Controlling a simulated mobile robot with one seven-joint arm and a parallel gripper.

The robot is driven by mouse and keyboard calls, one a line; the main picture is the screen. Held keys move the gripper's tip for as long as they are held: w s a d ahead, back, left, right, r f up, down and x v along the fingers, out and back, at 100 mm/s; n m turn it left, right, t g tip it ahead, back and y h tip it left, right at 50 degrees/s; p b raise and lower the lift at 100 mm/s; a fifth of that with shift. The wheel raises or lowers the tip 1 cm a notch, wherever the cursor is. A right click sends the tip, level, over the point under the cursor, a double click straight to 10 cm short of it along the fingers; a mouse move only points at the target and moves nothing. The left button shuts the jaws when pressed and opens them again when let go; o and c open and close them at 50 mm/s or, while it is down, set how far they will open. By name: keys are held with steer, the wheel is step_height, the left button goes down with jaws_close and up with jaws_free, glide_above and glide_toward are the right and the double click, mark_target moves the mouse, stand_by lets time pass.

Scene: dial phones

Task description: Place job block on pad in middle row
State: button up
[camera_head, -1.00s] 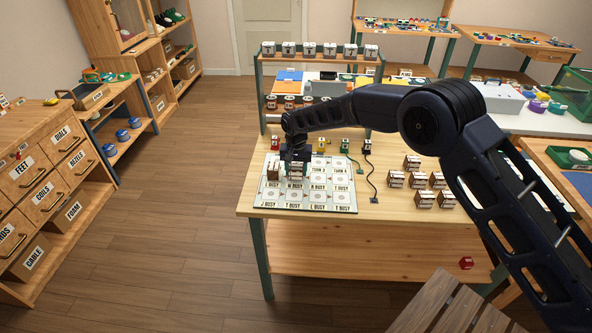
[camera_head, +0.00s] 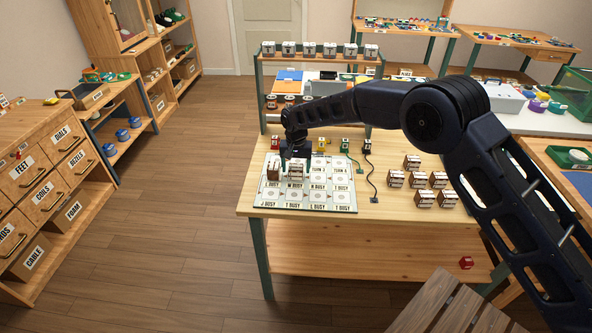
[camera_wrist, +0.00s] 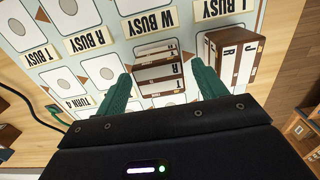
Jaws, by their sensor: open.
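A brown and white job block (camera_head: 296,171) stands on the pale pad board (camera_head: 308,207), toward its back left. My gripper (camera_head: 296,160) is right above this block with its jaws open. In the wrist view the two green fingertips (camera_wrist: 161,68) are spread on either side of the lettered block (camera_wrist: 158,78), with small gaps showing. A second brown and white block (camera_head: 273,168) stands just left of it on the board and shows at the right in the wrist view (camera_wrist: 232,58). The board has rows of printed pads; those at the front are bare.
Several more blocks (camera_head: 424,181) stand on the table right of the board. Small coloured pieces with cables (camera_head: 346,146) sit behind the board. A rack (camera_head: 312,60) stands at the table's back edge. The table's front strip is clear.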

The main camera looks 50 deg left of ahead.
mark_target(296, 167)
step_height(296, 167, up, 11)
steer(key=shift+f, duration=0.2)
